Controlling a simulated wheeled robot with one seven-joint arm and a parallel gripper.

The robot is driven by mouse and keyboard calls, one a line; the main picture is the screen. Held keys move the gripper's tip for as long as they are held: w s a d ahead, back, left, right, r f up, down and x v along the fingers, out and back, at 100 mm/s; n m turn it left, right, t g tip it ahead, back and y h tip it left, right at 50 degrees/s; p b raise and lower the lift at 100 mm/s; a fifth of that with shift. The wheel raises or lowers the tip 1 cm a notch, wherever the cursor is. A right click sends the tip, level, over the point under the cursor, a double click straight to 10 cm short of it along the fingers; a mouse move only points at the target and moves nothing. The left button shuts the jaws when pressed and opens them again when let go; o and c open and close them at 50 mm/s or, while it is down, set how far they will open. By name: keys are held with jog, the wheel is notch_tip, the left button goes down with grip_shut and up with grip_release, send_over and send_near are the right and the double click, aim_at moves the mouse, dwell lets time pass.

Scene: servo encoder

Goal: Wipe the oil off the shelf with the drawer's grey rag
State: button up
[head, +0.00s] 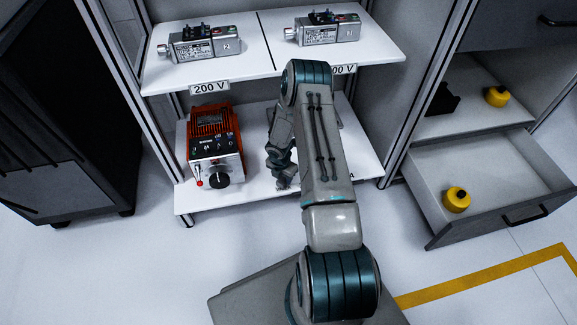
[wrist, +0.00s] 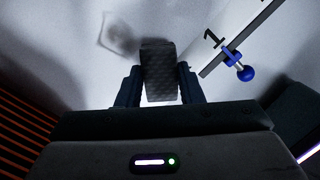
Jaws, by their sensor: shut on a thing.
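My gripper (wrist: 158,88) is shut on a dark grey, textured rag (wrist: 158,62), which sticks out past the fingertips over the white surface of the lower shelf (wrist: 215,85). A dark smudge with a faint angular outline, seemingly the oil (wrist: 118,38), shows on the shelf to the left of and beyond the rag. I cannot tell whether the rag touches the shelf. In the head view my gripper (head: 283,178) is low over the lower shelf (head: 258,190); the rag is not clear there, and my arm hides part of the shelf. The drawer (head: 490,175) at right stands open.
An orange device (head: 213,140) stands on the lower shelf, left of my gripper. Two grey encoder units (head: 195,44) (head: 325,30) lie on the upper shelf. Yellow round items are in the drawer (head: 456,199) and above it (head: 497,96). A blue clamp (wrist: 240,68) is beside a label.

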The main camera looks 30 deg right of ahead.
jog(key=r+p, duration=0.1)
jog(key=r, duration=0.1)
jog(key=r+p, duration=0.1)
jog(key=r, duration=0.1)
jog(key=shift+w+a+r, duration=0.1)
jog(key=shift+w+a, duration=0.05)
jog(key=shift+a, duration=0.05)
jog(key=shift+d+r+p, duration=0.1)
jog(key=shift+r+p, duration=1.1)
jog(key=shift+r, duration=0.25)
